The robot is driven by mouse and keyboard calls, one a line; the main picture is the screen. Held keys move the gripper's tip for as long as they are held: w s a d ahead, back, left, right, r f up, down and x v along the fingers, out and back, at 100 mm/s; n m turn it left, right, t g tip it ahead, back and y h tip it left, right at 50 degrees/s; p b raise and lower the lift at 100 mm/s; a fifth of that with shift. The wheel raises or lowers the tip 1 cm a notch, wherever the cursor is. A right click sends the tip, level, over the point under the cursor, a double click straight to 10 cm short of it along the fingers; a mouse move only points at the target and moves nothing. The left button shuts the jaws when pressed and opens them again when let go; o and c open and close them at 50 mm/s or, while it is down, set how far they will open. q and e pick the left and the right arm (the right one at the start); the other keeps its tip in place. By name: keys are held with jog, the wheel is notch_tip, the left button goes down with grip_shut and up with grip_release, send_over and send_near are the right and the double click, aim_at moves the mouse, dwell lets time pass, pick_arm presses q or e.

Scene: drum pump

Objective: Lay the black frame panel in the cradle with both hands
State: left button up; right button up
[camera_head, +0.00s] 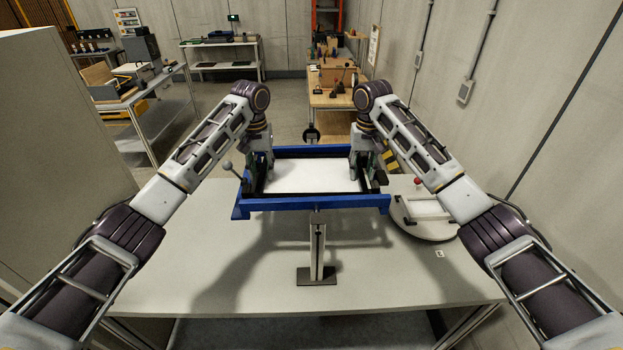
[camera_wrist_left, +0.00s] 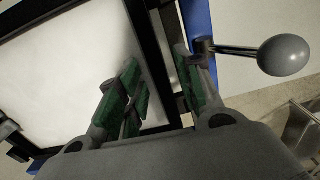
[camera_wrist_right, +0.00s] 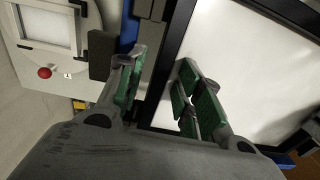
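The black frame panel, a white sheet (camera_head: 315,178) with a black border, lies inside the blue cradle (camera_head: 315,204) in the head view. Its black side bar shows in the left wrist view (camera_wrist_left: 152,55) and the right wrist view (camera_wrist_right: 172,60). My left gripper (camera_head: 258,175) is over the panel's left side, its green-padded fingers (camera_wrist_left: 163,92) apart on either side of the bar. My right gripper (camera_head: 367,174) is over the right side, its fingers (camera_wrist_right: 160,88) likewise spread around the bar. Gaps show beside the bars. Whether the panel is fully seated is unclear.
The cradle stands on a post (camera_head: 317,250) on a grey table (camera_head: 410,275). A lever with a grey ball (camera_wrist_left: 284,55) sticks out at its left. A round white plate (camera_head: 432,228) with a red knob (camera_head: 418,181) is at the right. The front of the table is clear.

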pick_arm(q)
jog(key=shift+r, duration=0.1)
notch_tip(320, 180, up, 12)
dwell(1.0)
pick_arm(e)
jog(key=shift+r, duration=0.15)
dwell(0.4)
notch_tip(320, 180, up, 12)
jog(key=shift+f, duration=0.2)
dwell(0.8)
dwell(0.6)
